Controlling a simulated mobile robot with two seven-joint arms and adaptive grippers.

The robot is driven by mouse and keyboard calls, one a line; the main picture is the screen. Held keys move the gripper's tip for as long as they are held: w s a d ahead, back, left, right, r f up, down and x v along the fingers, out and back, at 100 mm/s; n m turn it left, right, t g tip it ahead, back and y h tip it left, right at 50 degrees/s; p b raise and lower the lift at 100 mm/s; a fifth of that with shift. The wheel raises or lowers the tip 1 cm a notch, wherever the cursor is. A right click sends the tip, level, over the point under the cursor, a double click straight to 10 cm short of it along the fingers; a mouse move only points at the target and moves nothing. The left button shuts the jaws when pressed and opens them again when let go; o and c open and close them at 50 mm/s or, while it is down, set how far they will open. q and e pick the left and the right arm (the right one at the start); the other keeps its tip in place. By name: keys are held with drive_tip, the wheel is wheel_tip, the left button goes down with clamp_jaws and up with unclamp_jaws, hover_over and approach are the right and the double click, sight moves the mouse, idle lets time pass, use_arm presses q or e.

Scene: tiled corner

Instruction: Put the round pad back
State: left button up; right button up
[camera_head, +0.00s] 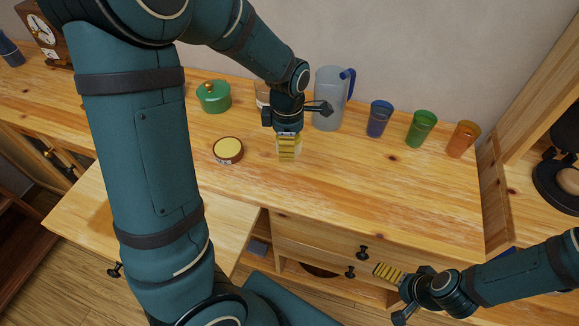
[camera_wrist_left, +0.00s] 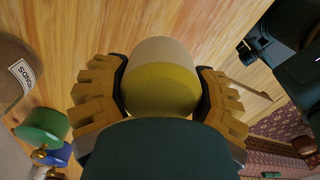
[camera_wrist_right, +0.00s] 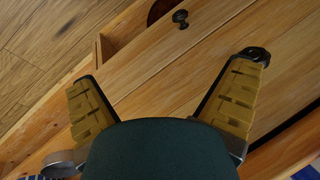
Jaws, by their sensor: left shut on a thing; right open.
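My left gripper (camera_head: 288,148) points down over the wooden counter, shut on a rounded cream-and-yellow thing (camera_wrist_left: 160,88) between its fingers. Most of this thing is hidden by the fingers in the head view; I cannot tell whether it is the round pad. A round tin with a pale yellow top (camera_head: 228,150) stands on the counter left of that gripper. Its brown side and white label (camera_wrist_left: 20,75) show in the left wrist view. My right gripper (camera_head: 388,281) is open and empty in front of the drawers (camera_wrist_right: 200,60).
A green pot (camera_head: 214,97) stands back left, a pitcher (camera_head: 328,98) behind my left gripper. Blue (camera_head: 379,118), green (camera_head: 421,128) and orange (camera_head: 463,138) cups stand right. A dark round shape (camera_head: 319,270) shows below the upper drawer. The counter's front right is clear.

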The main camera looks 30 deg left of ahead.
sight(289, 169)
use_arm(q)
wheel_tip(289, 169, down, 8)
drive_tip(key=shift+w+r+b, duration=0.15)
drive_tip(key=shift+r+b, duration=0.1)
drive_tip(key=shift+b, duration=0.65)
drive_tip(key=shift+r, duration=0.1)
drive_tip(key=o, duration=1.2)
wheel_tip(289, 169, up, 12)
drive_tip(key=p, duration=0.3)
